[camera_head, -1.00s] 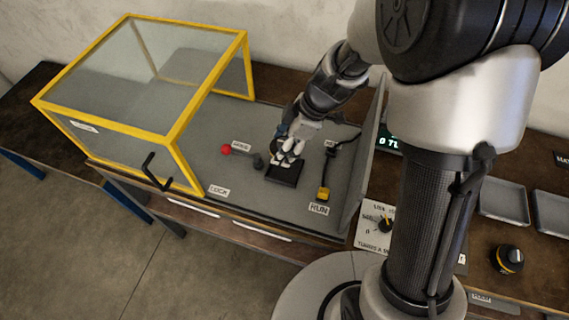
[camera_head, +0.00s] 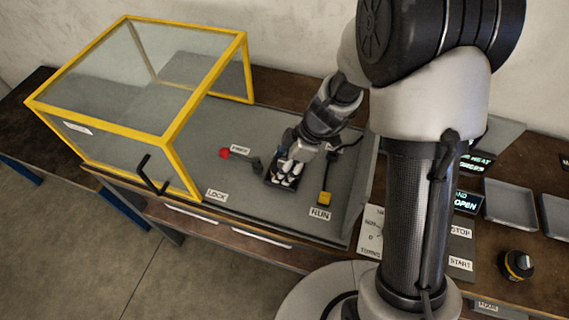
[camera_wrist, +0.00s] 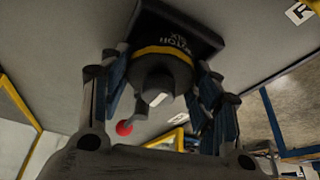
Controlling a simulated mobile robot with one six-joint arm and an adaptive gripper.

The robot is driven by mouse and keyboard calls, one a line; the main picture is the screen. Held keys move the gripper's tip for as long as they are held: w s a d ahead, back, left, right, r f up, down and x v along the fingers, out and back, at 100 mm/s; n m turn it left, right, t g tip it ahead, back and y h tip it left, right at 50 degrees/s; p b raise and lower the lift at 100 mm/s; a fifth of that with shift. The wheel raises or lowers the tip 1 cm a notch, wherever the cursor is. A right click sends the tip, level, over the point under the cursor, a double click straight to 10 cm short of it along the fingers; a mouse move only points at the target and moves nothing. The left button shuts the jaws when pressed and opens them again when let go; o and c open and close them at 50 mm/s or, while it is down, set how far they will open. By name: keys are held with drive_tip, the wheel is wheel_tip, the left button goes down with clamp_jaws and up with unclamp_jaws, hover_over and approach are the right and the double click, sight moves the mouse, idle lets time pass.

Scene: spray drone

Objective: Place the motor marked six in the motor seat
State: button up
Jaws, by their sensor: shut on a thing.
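The motor marked six (camera_wrist: 163,62) is a dark cylinder with a yellow band and a pale rounded end. In the wrist view it sits between my gripper's (camera_wrist: 165,80) fingers, which are shut on it. The motor seat (camera_wrist: 205,32) is a dark block just beyond the motor. The motor's far end is at or in the seat; I cannot tell whether it is fully down. In the head view my gripper (camera_head: 287,172) is over the seat (camera_head: 270,181), hiding the motor and most of the seat.
A yellow-framed clear cover (camera_head: 180,130) stands left of the seat. A red knob (camera_head: 224,153) by a lever and a yellow-ended lever (camera_head: 325,198) flank the seat. Another black and yellow motor (camera_head: 517,265) stands at right, below empty grey trays (camera_head: 510,210).

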drive_tip(key=o, duration=1.5)
drive_tip(key=shift+r+p, duration=0.2)
drive_tip(key=shift+p, duration=0.1)
drive_tip(key=s+d+r+m+t+h+p, duration=0.1)
drive_tip(key=s+d+r+m+p, duration=0.15)
drive_tip(key=r, duration=0.75)
drive_tip(key=s+d+r+m+p, duration=0.15)
drive_tip(key=d+r, duration=0.25)
drive_tip(key=r, duration=0.5)
drive_tip(key=s+d+r+m+t+h, duration=0.1)
drive_tip(key=s+d+r+m, duration=0.2)
drive_tip(key=s+m, duration=0.3)
drive_tip(key=s+d+r+m+t+h, duration=0.2)
drive_tip(key=s+d+r+m, duration=0.1)
drive_tip(key=s+r+m, duration=0.2)
drive_tip(key=s+m, duration=0.2)
drive_tip(key=s, duration=0.2)
drive_tip(key=shift+s+r+h+b, duration=0.25)
drive_tip(key=shift+s+h+b, duration=0.05)
drive_tip(key=shift+s+b, duration=0.1)
